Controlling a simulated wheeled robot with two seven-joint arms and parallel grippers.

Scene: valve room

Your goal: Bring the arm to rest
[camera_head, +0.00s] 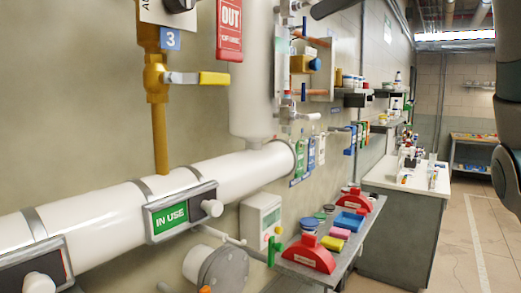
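Part of an arm of mine (507,120), dark with a grey-blue upper link, hangs at the right edge of the head view. Its gripper end is outside the picture. A dark rounded piece (326,8) enters at the top edge; I cannot tell what it belongs to. Neither my left nor my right gripper shows, so what they hold is hidden.
A white pipe (105,215) with a green IN USE sign (170,217) runs along the left wall. A yellow-handled valve (200,78) sits above it. A grey shelf (357,240) holds red holders and small boxes. Behind stands a white-topped counter (408,177). Floor at right (465,240) is clear.

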